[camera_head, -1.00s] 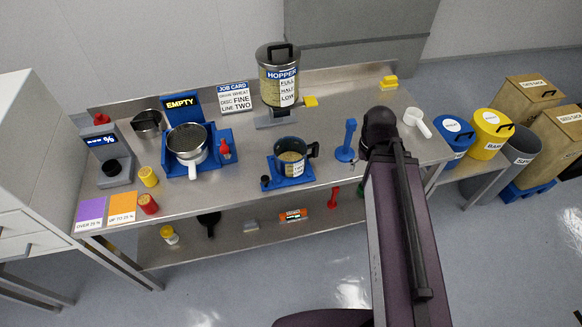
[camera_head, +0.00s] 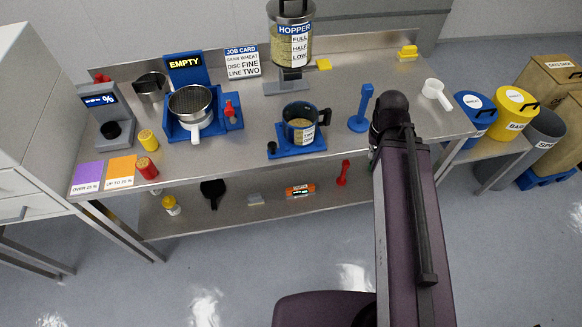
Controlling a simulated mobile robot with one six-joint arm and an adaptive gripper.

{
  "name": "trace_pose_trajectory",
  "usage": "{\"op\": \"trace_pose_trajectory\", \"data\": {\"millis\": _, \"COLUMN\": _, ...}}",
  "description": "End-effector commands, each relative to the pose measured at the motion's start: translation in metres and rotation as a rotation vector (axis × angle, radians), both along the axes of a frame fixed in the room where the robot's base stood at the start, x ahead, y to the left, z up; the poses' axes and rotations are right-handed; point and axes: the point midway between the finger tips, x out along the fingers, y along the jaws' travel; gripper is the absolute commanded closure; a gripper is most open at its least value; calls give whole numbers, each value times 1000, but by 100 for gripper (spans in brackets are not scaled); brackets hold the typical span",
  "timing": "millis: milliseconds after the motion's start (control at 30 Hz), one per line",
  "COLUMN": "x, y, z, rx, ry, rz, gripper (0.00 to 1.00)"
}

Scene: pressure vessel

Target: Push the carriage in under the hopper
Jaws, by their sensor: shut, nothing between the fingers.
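The carriage (camera_head: 300,151) is a low blue base with a black knob (camera_head: 272,147) at its left front. It sits near the front of the steel bench. A dark blue jug (camera_head: 291,134) with a black handle stands upright on it and holds grain. The hopper (camera_head: 277,50), a clear drum of grain labelled FULL, HALF, LOW, stands behind the carriage on a metal stand (camera_head: 283,88). Bare bench lies between the stand and the carriage. My gripper does not show; my purple arm reaches the bench right of the carriage and ends in a black joint.
A blue post (camera_head: 361,108) stands between the carriage and my arm. A sieve (camera_head: 191,104) in a blue tray (camera_head: 233,126) lies to the left. A white scoop (camera_head: 436,93) lies right of my arm. Lidded bins (camera_head: 513,112) stand beyond the bench's right end.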

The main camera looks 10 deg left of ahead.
Motion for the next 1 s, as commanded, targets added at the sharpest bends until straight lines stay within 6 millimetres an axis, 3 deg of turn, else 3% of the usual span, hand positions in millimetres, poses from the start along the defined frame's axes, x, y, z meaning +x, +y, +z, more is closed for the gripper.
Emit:
{"op": "trace_pose_trajectory", "data": {"millis": 33, "x": 0, "y": 0, "z": -20, "rx": 0, "ry": 0, "rz": 0, "gripper": 100}}
{"op": "trace_pose_trajectory", "data": {"millis": 100, "x": 0, "y": 0, "z": -32, "rx": 0, "ry": 0, "rz": 0, "gripper": 100}}
{"op": "trace_pose_trajectory", "data": {"millis": 333, "x": 0, "y": 0, "z": -60, "rx": 0, "ry": 0, "rz": 0, "gripper": 100}}
{"op": "trace_pose_trajectory", "data": {"millis": 1000, "x": 0, "y": 0, "z": -67, "rx": 0, "ry": 0, "rz": 0, "gripper": 100}}
